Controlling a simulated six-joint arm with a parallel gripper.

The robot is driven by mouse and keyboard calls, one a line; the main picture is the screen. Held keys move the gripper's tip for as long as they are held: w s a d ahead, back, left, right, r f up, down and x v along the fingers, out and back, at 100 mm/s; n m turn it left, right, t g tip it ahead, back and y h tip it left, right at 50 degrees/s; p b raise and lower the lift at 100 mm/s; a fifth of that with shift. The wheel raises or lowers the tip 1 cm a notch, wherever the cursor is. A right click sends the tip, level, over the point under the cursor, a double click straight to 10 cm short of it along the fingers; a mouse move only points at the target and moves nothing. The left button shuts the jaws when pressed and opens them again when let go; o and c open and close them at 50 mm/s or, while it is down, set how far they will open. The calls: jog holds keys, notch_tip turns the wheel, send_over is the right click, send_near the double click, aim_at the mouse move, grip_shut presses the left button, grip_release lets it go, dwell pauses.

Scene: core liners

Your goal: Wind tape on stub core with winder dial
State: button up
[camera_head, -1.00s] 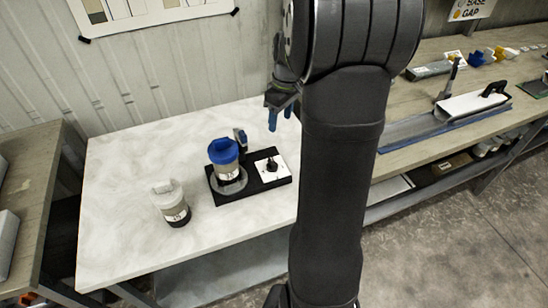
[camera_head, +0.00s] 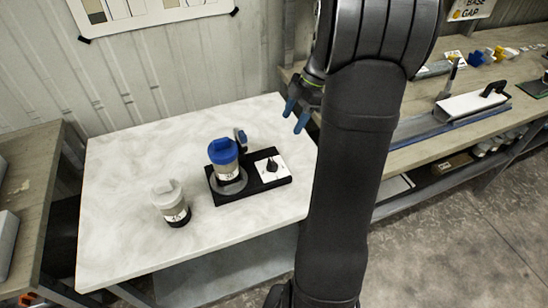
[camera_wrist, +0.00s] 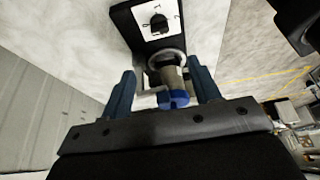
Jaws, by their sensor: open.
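The winder has a black base (camera_head: 222,199) with a white dial plate (camera_head: 270,167) and a black dial knob (camera_head: 271,164) at its right. A core with a blue top (camera_head: 222,151) stands upright on the base's round grey seat. A blue-grey part (camera_head: 241,138) stands behind it. A second core with a pale cap (camera_head: 168,192) stands on the table left of the winder. My gripper (camera_head: 297,115) is open and empty, above and behind the winder to the right. In the wrist view the blue-topped core (camera_wrist: 173,98) and dial knob (camera_wrist: 158,23) show beyond my blue fingers, apart from them.
The winder stands on a white marbled table (camera_head: 120,230) with free room at its left and front. A wooden bench (camera_head: 420,134) at the right holds a white block with black handle (camera_head: 475,103) and small coloured parts. Another bench (camera_head: 30,180) is at the left.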

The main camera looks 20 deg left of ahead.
aim_at(272, 161)
jog(key=x, duration=1.5)
jog(key=shift+s+f, duration=0.1)
jog(key=shift+f, duration=0.2)
jog(key=c, duration=1)
